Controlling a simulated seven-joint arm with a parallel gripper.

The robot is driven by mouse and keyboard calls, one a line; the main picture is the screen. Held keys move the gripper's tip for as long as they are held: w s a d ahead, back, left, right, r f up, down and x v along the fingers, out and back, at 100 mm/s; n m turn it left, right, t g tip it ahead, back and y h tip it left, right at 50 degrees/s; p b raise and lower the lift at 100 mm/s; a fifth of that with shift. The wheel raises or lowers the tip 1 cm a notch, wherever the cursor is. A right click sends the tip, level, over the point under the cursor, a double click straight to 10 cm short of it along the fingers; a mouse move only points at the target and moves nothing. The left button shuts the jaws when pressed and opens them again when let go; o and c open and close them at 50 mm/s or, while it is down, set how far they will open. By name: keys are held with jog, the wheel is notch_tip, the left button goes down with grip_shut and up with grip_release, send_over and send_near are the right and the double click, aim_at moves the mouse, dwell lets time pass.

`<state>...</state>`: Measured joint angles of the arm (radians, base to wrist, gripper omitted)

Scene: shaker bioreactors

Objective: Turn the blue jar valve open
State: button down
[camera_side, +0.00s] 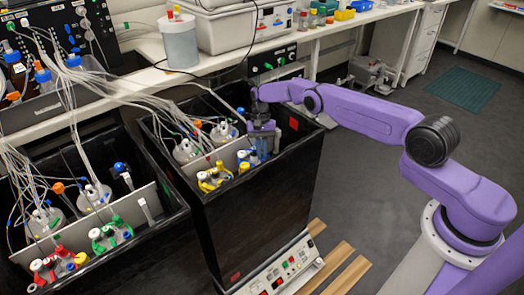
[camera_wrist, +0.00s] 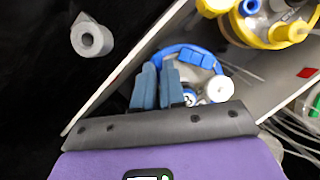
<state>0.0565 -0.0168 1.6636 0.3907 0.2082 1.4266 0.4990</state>
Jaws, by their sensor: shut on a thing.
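The blue jar (camera_wrist: 207,60) has a blue ring lid with white and blue caps. In the side view a little of its blue and white top (camera_side: 243,155) shows at the right end of the black shaker box, beside my gripper (camera_side: 262,148). In the wrist view my gripper (camera_wrist: 160,72) reaches over the left part of the blue lid with its two grey-blue fingers close together. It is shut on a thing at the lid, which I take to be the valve. The fingers hide the valve, so I cannot tell how far it is turned.
A grey divider plate (camera_wrist: 122,78) runs close to the jar. The shaker box (camera_side: 262,205) has high black walls around the work. Tubes (camera_side: 130,112) hang in from the left. A second box (camera_side: 160,247) stands at left.

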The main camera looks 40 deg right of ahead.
jog(key=shift+n, duration=0.6)
dwell(0.5)
jog(key=c, duration=1.2)
grip_release()
jog(key=shift+m, duration=0.3)
